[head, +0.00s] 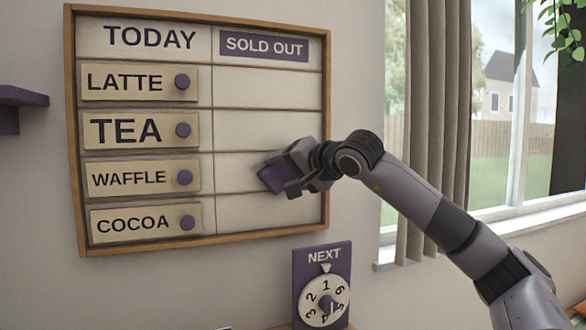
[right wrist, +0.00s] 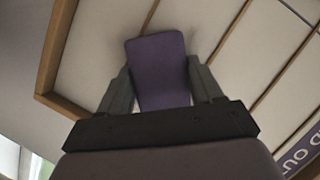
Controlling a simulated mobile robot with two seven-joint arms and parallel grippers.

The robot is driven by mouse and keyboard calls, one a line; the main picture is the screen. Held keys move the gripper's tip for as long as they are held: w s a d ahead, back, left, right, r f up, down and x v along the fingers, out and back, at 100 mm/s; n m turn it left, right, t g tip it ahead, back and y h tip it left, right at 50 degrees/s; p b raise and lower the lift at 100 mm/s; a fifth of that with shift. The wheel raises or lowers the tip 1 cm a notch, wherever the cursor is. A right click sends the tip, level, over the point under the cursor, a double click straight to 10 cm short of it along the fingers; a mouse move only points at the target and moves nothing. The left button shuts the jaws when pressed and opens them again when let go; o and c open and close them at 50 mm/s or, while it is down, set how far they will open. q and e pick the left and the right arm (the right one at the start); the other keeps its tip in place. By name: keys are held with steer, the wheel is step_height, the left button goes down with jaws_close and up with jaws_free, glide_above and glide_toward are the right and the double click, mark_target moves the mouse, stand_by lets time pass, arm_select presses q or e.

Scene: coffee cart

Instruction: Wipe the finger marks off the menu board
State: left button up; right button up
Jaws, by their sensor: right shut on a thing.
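The menu board (head: 268,132) hangs on the wall in a wooden frame, with a TODAY column on the left and a SOLD OUT column on the right. My right gripper (head: 284,174) is at the SOLD OUT column, in the row beside WAFFLE. It is shut on a purple pad (head: 271,179), which also shows between the fingers in the right wrist view (right wrist: 158,68). The pad is at the board's face; I cannot tell whether it touches. A faint grey smudge may show by the pad's upper left edge. The gripper hides part of that cell. My left gripper is out of view.
Name plates with purple knobs, LATTE (head: 128,83), TEA (head: 126,131), WAFFLE (head: 128,179) and COCOA (head: 130,224), sit in the left column. A purple NEXT dial (head: 322,285) stands below the board. A curtain (head: 426,120) and window are to the right; a purple shelf (head: 20,96) is at left.

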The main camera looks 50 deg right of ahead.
mark_target(270, 172)
steer(key=shift+w+a+p, duration=0.3)
steer(key=shift+w+a, duration=0.1)
steer(key=shift+a, duration=0.35)
steer(key=shift+w+a+p, duration=0.25)
steer(key=shift+w+a, duration=0.15)
steer(key=shift+a, duration=0.3)
steer(key=shift+w+a+p, duration=0.35)
steer(key=shift+a+p, duration=0.1)
steer(key=shift+a, duration=0.2)
steer(key=shift+w+a+p, duration=0.4)
steer(key=shift+w+a, duration=0.15)
steer(key=shift+a, duration=0.35)
steer(key=shift+s+a+f, duration=0.1)
steer(key=shift+s+a, duration=0.05)
steer(key=shift+a, duration=0.05)
steer(key=shift+s+a+b, duration=0.3)
steer(key=shift+s+a, duration=0.1)
steer(key=shift+s, duration=0.4)
steer(key=shift+s+a+b, duration=0.35)
steer(key=shift+s+a, duration=0.1)
steer(key=shift+s, duration=0.35)
steer(key=shift+s+a+b, duration=0.3)
steer(key=shift+s+a, duration=0.1)
steer(key=shift+s, duration=0.4)
steer(key=shift+s+a, duration=0.1)
